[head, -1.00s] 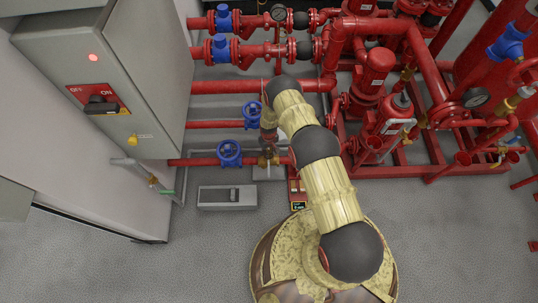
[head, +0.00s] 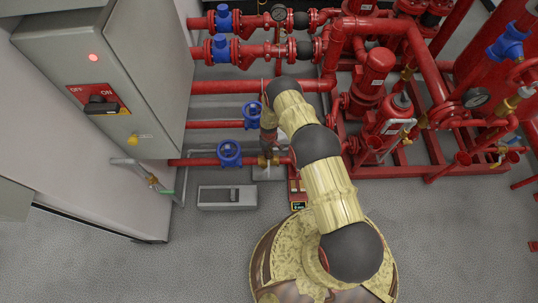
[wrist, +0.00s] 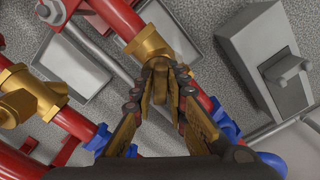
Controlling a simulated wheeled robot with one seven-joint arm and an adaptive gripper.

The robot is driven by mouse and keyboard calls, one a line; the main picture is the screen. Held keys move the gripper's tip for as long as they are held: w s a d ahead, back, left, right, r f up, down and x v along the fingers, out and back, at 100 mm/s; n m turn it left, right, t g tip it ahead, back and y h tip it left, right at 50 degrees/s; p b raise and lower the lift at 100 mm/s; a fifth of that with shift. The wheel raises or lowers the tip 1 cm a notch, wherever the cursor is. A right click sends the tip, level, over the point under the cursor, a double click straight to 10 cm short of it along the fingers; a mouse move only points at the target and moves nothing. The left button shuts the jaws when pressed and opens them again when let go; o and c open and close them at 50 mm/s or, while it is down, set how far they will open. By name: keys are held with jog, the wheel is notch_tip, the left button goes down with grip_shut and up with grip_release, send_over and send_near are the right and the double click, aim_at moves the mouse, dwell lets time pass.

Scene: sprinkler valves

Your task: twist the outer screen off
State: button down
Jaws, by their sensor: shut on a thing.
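A brass fitting (wrist: 150,42) sits on a red pipe in the wrist view. It also shows in the head view (head: 268,161), low on the pipe below the end of my arm. My gripper (wrist: 160,70) is at this fitting, its two fingers closed together at the fitting's near side. They are shut on the outer screen, which is mostly hidden between and behind the fingertips. In the head view my gripper (head: 268,145) points down at the fitting and its fingers are hard to make out.
A second brass fitting (wrist: 30,95) is at the left of the wrist view. Blue valve wheels (head: 229,153) stand close to my gripper. A grey box (head: 228,197) lies on the floor. A grey cabinet (head: 145,60) stands left; red pumps (head: 375,75) stand right.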

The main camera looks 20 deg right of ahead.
jog(key=shift+s+a+f+n, duration=0.15)
jog(key=shift+s+n, duration=0.05)
jog(key=shift+n, duration=0.5)
jog(key=shift+s+a+f+n, duration=0.1)
jog(key=shift+s+n, duration=0.05)
jog(key=shift+n, duration=2.15)
jog(key=n, duration=0.2)
jog(key=shift+a+n, duration=0.1)
jog(key=shift+n, duration=0.2)
jog(key=shift+w+d+r+p, duration=0.15)
jog(key=shift+r+p, duration=0.65)
jog(key=shift+r, duration=0.65)
jog(key=shift+w+d+r+p, duration=0.15)
jog(key=shift+r+p, duration=0.65)
jog(key=shift+r, duration=0.6)
jog(key=shift+r+p, duration=0.95)
jog(key=shift+r, duration=0.8)
